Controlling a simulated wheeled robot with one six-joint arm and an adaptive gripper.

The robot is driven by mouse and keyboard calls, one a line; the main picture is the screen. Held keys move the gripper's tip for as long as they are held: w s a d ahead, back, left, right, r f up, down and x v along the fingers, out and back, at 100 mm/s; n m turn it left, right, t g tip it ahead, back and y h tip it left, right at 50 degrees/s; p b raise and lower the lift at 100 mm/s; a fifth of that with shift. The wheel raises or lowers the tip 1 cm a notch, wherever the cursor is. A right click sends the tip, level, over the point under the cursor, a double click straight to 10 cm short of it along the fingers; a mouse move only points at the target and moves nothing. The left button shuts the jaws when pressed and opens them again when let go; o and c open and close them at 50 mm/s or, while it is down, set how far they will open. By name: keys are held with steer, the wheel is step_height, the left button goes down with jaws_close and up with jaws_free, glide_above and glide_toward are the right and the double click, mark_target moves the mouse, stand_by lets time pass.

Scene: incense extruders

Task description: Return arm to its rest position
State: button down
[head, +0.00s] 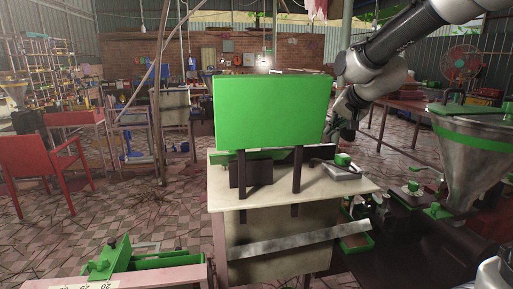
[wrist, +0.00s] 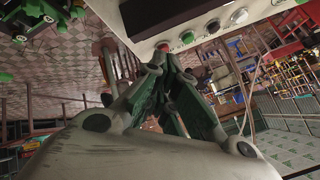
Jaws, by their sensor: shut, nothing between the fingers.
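My arm comes in from the upper right in the head view. My gripper (head: 336,132) hangs at its end, just right of the green panel (head: 272,108), and is small and dark there. In the wrist view my gripper (wrist: 172,68) shows its two dark green fingers closing to a point, with nothing between them. Beyond the fingertips is a pale control panel (wrist: 138,30) with a red button (wrist: 163,47), a green button (wrist: 188,37) and a dark screen (wrist: 165,12). I cannot tell whether the fingertips touch it.
A pale-topped table (head: 232,195) stands under the green panel. A metal hopper (head: 470,165) with a green band stands at the right. A red chair (head: 38,165) is at the left. A green-topped machine (head: 150,262) is in the front left. Tiled floor (head: 130,200) lies open between.

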steer(key=s+d+f+n+g+h, duration=0.1)
steer(key=s+d, duration=0.3)
steer(key=s, duration=0.7)
steer(key=s+d+f+n+g, duration=0.2)
steer(key=s+d, duration=0.2)
steer(key=s, duration=0.7)
steer(key=s+d+f+n+g+h, duration=0.1)
steer(key=s+d, duration=0.4)
steer(key=s, duration=0.6)
steer(key=shift+s+f+n+h, duration=0.2)
steer(key=shift+s+n+h, duration=0.15)
steer(key=shift+n, duration=0.35)
